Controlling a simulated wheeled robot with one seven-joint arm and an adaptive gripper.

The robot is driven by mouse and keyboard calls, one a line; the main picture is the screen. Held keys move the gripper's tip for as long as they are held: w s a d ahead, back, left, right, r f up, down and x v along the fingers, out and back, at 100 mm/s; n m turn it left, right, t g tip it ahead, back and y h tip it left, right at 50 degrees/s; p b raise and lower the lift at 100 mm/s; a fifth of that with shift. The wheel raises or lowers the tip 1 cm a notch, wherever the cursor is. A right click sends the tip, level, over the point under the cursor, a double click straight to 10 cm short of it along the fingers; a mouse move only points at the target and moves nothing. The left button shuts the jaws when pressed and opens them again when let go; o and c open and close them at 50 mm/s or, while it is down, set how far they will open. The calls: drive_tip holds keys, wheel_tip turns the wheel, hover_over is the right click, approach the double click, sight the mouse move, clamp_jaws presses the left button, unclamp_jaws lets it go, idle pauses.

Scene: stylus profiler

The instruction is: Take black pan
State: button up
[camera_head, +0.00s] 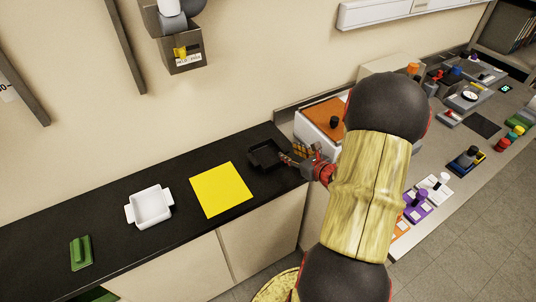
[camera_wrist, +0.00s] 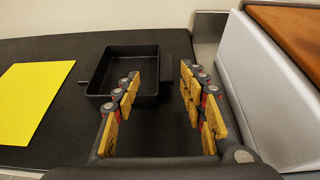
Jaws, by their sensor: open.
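The black pan (camera_head: 264,157) is a shallow rectangular dish on the black counter, left of my gripper (camera_head: 293,158). In the wrist view the pan (camera_wrist: 124,55) lies ahead and to the left, upright and empty, with a short handle at its right side. My gripper (camera_wrist: 161,82) is open, with yellow-padded fingers. The left finger overlaps the pan's near right part in the picture, and the handle shows between the fingers, beyond their tips. I cannot tell whether any finger touches the pan.
A yellow sheet (camera_head: 221,189) lies left of the pan, then a white dish (camera_head: 150,206) and a green object (camera_head: 81,252). A white machine with an orange top (camera_wrist: 267,88) stands close on the right. The wall is behind.

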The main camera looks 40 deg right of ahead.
sight(282, 146)
drive_tip(key=shift+d+f, duration=0.3)
drive_tip(key=shift+d, duration=0.1)
drive_tip(key=x, duration=0.2)
drive_tip(key=b+x, duration=0.1)
drive_tip(key=x, duration=0.2)
drive_tip(key=b+x, duration=0.1)
drive_tip(key=x, duration=0.1)
drive_tip(key=shift+w+d+r, duration=0.15)
drive_tip(key=shift+w+r, duration=0.05)
drive_tip(key=shift+w, duration=0.1)
drive_tip(key=shift+c, duration=1.4)
drive_tip(key=c, duration=0.8)
clamp_jaws()
